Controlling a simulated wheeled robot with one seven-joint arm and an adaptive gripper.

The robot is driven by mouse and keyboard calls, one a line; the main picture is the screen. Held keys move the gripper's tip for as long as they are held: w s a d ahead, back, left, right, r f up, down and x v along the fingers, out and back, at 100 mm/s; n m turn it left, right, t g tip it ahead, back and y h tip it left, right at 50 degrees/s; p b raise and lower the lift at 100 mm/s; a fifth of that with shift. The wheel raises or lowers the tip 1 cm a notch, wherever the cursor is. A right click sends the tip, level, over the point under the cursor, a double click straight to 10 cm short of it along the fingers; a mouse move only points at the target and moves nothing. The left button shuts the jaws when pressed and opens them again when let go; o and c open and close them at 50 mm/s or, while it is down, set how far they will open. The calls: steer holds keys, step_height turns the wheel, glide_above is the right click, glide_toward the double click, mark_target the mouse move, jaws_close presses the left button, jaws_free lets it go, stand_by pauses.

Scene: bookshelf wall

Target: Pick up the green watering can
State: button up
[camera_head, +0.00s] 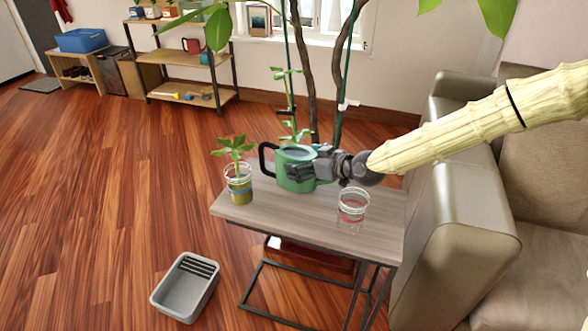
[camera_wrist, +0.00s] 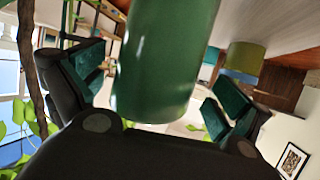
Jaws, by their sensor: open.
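The green watering can (camera_head: 296,176) stands on the small wood-topped table (camera_head: 265,208), with its black handle on the left. My gripper (camera_head: 312,170) is at the can's right side, reaching in from the right, and its fingers overlap the can in the head view. In the wrist view the green can body (camera_wrist: 165,60) fills the space between the two open fingers of my gripper (camera_wrist: 155,95). A gap shows between the can and each finger pad.
A potted plant in a glass (camera_head: 239,185) stands on the table left of the can. A sofa (camera_head: 455,235) borders the table's right. A grey bin (camera_head: 186,288) sits on the floor.

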steer(key=shift+w+a+f, duration=0.1)
steer(key=shift+w+a, duration=0.05)
steer(key=shift+c, duration=0.4)
steer(key=c, duration=1)
steer(key=shift+c, duration=0.5)
